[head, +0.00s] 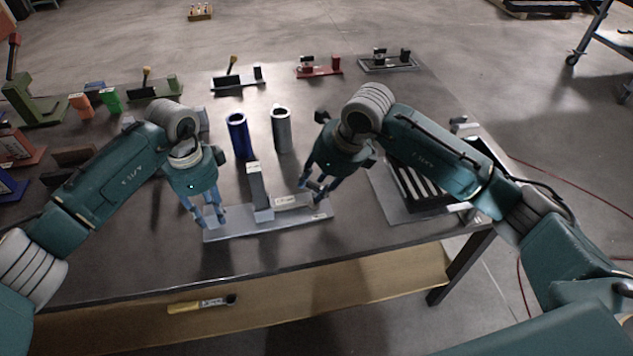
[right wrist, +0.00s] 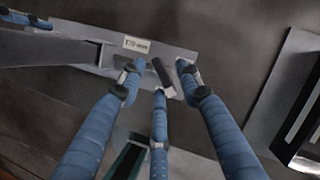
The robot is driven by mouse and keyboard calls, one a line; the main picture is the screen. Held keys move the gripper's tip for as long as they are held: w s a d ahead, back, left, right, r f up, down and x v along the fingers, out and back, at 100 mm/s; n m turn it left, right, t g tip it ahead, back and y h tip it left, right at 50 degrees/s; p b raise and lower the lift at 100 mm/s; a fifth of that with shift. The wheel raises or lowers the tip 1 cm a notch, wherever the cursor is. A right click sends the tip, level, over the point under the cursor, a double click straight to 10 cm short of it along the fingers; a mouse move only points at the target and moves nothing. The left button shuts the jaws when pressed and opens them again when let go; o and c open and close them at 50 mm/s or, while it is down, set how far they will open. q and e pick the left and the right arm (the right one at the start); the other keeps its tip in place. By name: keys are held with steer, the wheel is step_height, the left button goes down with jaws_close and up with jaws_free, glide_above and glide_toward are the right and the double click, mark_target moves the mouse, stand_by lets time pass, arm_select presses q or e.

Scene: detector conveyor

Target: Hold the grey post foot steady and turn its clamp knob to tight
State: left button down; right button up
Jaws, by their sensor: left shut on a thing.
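The grey post foot (head: 282,224) lies near the table's front edge, a long flat plate with an upright grey block and a small pale label. It also shows in the right wrist view (right wrist: 185,54). My left gripper (head: 209,222) is shut on the plate's left end. The dark clamp knob (right wrist: 162,76) is a short bar near the plate's other end. My right gripper (head: 314,192) is above that end. In the right wrist view its blue fingers (right wrist: 158,82) are spread around the knob, with gaps visible; contact is unclear. The knob is mostly hidden by fingers in the head view.
A blue tube (head: 238,136) and a grey tube (head: 281,131) stand behind the foot. A black slotted unit (head: 419,186) on a grey plate lies to the right. Several coloured stands line the table's back and left. Table between the foot and the front edge is clear.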

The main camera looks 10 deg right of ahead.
jaws_close()
steer(key=shift+m, duration=0.3)
steer(key=m+t+h, duration=0.1)
steer(key=m, duration=0.2)
steer(key=shift+a+m, duration=0.15)
steer(key=shift+m, duration=0.15)
steer(key=shift+a+m+h, duration=0.1)
steer(key=shift+m+h, duration=0.9)
steer(key=shift+m, duration=1)
steer(key=shift+w, duration=0.1)
jaws_free()
